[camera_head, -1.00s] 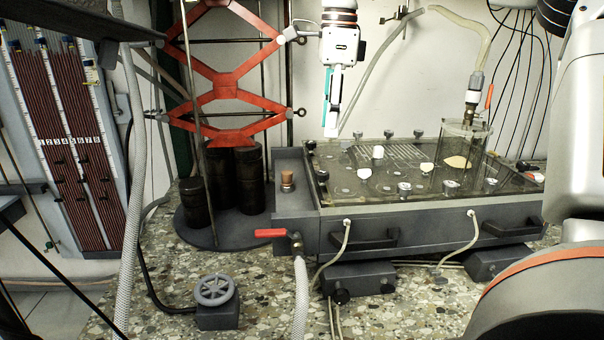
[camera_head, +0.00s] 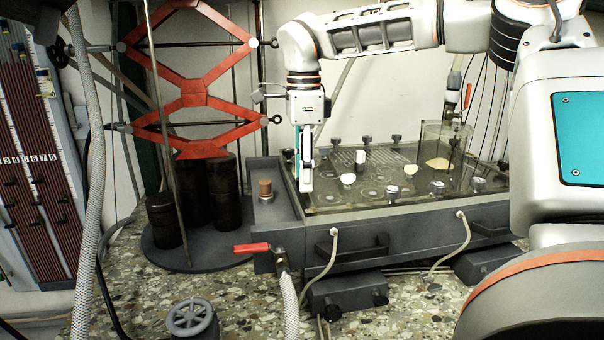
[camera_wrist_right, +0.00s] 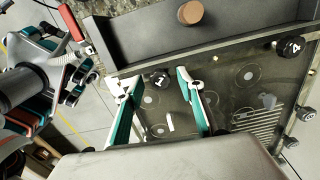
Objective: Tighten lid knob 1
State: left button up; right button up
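Lid knob 1 (camera_wrist_right: 160,80) is a black round knob with a white "1", at a corner of the clear tank lid (camera_wrist_right: 235,72) in the right wrist view. My right gripper (camera_wrist_right: 155,83) is open, its teal-padded fingers on either side of the knob in that view. I cannot tell whether the fingers touch it or how far above it they are. In the head view my right gripper (camera_head: 305,178) points down at the left end of the lid (camera_head: 385,185) and hides knob 1. My left gripper does not show.
Knob 4 (camera_wrist_right: 290,47) is along the same lid edge. A cork (camera_head: 265,190) stands on the ledge left of the lid. A red-handled valve (camera_head: 253,247) is at the front left.

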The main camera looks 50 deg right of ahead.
grip_shut()
jog(key=shift+m, duration=0.3)
jog(key=m, duration=0.3)
jog(key=shift+m, duration=2.2)
jog(key=shift+f, duration=0.1)
grip_release()
